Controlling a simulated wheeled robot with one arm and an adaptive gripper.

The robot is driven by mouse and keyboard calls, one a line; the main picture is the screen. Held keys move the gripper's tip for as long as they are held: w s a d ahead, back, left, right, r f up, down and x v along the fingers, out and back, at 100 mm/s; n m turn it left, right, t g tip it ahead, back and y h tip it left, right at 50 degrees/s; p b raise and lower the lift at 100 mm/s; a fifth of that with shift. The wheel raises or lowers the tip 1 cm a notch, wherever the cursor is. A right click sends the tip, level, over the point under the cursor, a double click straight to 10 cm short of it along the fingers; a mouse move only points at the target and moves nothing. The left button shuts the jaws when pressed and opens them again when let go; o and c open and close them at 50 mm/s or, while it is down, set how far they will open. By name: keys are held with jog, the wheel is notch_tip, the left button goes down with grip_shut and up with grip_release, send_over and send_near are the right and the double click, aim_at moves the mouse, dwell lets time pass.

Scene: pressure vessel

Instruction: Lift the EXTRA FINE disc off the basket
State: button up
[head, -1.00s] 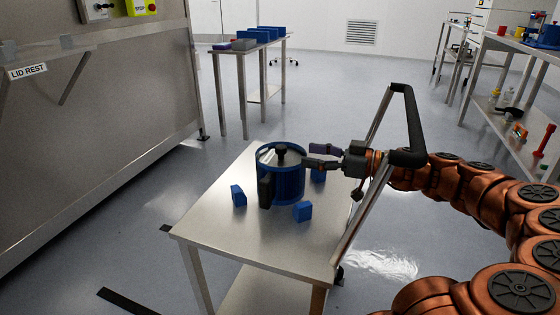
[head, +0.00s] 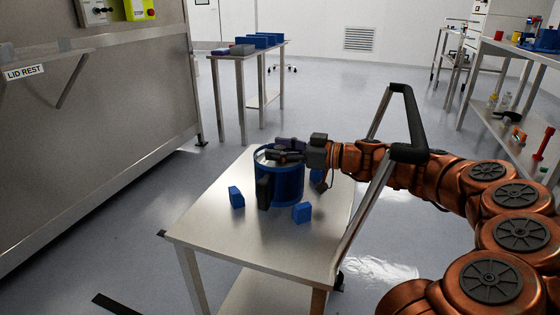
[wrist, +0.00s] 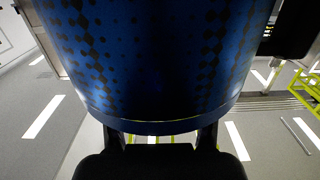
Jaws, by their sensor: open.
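The blue round basket (head: 290,185) stands upright on the steel cart. A grey disc (head: 262,154) lies on its top, mostly hidden by my gripper; no lettering on it can be read. The disc's black knob is hidden behind or between the fingers. My gripper (head: 279,150) is open and level with the basket's top, reaching in from the right. In the wrist view the perforated basket wall (wrist: 150,60) fills the upper middle. The dark fingers (wrist: 160,138) show on either side just past its rim. I cannot tell whether they touch the knob.
Blue blocks (head: 302,212) (head: 236,197) stand around the basket on the cart top (head: 225,235). The cart's push handle (head: 408,145) rises close to my arm. A side table (head: 230,52) with blue bins stands behind. A steel cabinet marked LID REST (head: 110,100) is at left.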

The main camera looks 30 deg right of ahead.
grip_shut()
dwell(0.5)
jog(key=shift+r, duration=0.1)
